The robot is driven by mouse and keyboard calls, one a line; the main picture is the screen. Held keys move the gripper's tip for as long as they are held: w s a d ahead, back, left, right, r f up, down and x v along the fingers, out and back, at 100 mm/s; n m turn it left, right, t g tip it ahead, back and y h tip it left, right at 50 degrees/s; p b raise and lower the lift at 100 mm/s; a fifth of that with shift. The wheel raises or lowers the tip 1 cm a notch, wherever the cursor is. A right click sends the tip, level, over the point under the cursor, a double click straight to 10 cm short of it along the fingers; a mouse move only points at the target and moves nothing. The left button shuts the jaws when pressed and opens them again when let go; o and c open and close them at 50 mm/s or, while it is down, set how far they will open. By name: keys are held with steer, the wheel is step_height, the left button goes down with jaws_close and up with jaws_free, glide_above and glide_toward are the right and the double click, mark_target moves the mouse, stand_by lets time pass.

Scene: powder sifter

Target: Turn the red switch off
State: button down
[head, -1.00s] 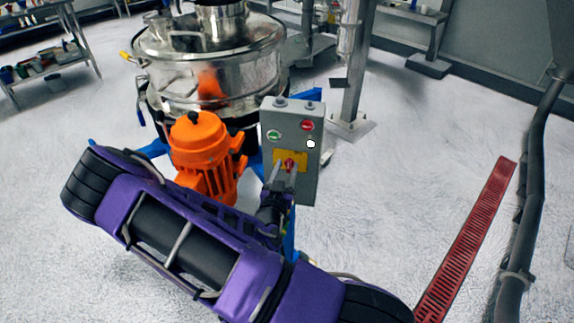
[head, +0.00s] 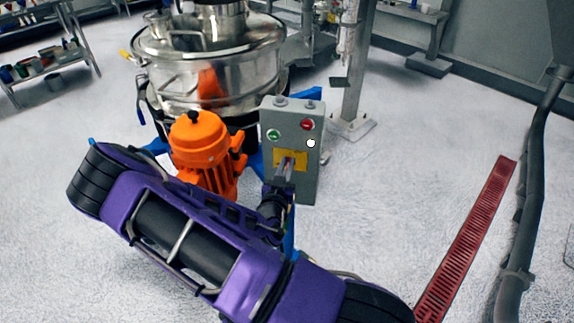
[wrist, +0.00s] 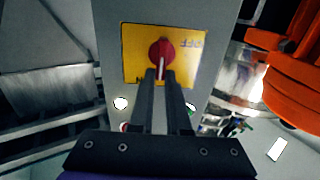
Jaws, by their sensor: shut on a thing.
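The red switch (wrist: 161,50) is a round knob with a pale line, on a yellow plate (wrist: 133,45). In the wrist view the line runs nearly upright, and "OFF" lettering shows upside down at the plate's upper right. My gripper (wrist: 161,73) is shut on the red switch, its two dark fingers either side of the lower part of the knob.
A green button (head: 274,135) and a red button (head: 307,125) sit above the plate on the box. An orange motor (head: 200,145) stands close to the left, before the steel sifter (head: 210,65). The floor to the right is clear up to a red grate (head: 470,235).

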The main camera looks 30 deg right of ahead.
steer(key=shift+n, duration=0.3)
steer(key=shift+w+a+f+n+b, duration=0.35)
steer(key=shift+n+b, duration=0.65)
steer(key=shift+n, duration=1.85)
steer(key=shift+w+a+f+n+b, duration=0.1)
steer(key=shift+a+f+n+b, duration=0.6)
steer(key=shift+n, duration=2.2)
steer(key=shift+w+d+f+n+b, duration=0.1)
steer(key=shift+w+f+n+b, duration=0.15)
steer(key=shift+n+b, duration=1.85)
steer(key=shift+n+p, duration=0.8)
steer(key=shift+n, duration=0.15)
steer(key=c, duration=0.9)
jaws_free()
steer(key=v, duration=1.7)
steer(key=shift+s+a, duration=0.15)
